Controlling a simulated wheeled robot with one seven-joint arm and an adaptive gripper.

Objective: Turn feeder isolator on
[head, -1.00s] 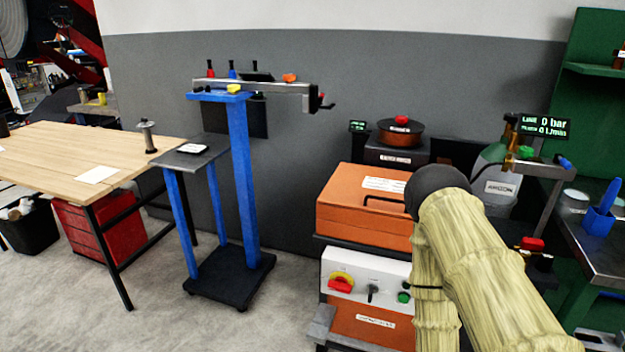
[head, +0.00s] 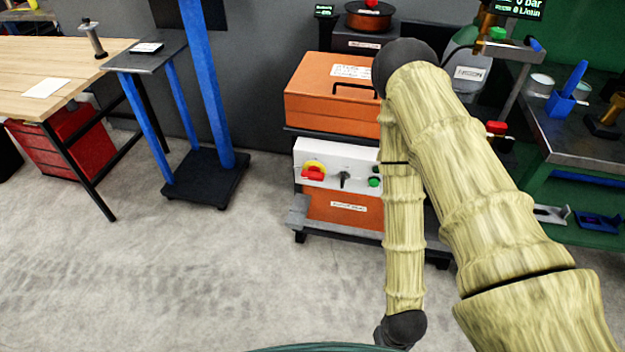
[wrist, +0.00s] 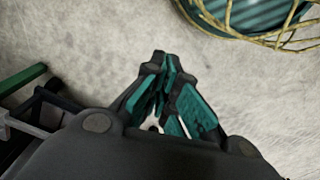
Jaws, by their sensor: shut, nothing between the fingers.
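In the head view a white control panel (head: 336,153) sits low on the welding cart, under an orange case. The handle's exact angle is too small to tell. A black selector (head: 344,179) and a green button (head: 375,182) sit to its right. My arm covers the panel's right edge. My gripper shows in the wrist view (wrist: 161,60), with its fingertips together and empty above the bare floor. It is apart from the panel, which is outside the wrist view.
The orange case (head: 320,107) stands above the panel. A blue stand (head: 207,165) and a wooden table (head: 62,62) are at the left. A metal bench (head: 580,135) is at the right. The floor before the cart is clear.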

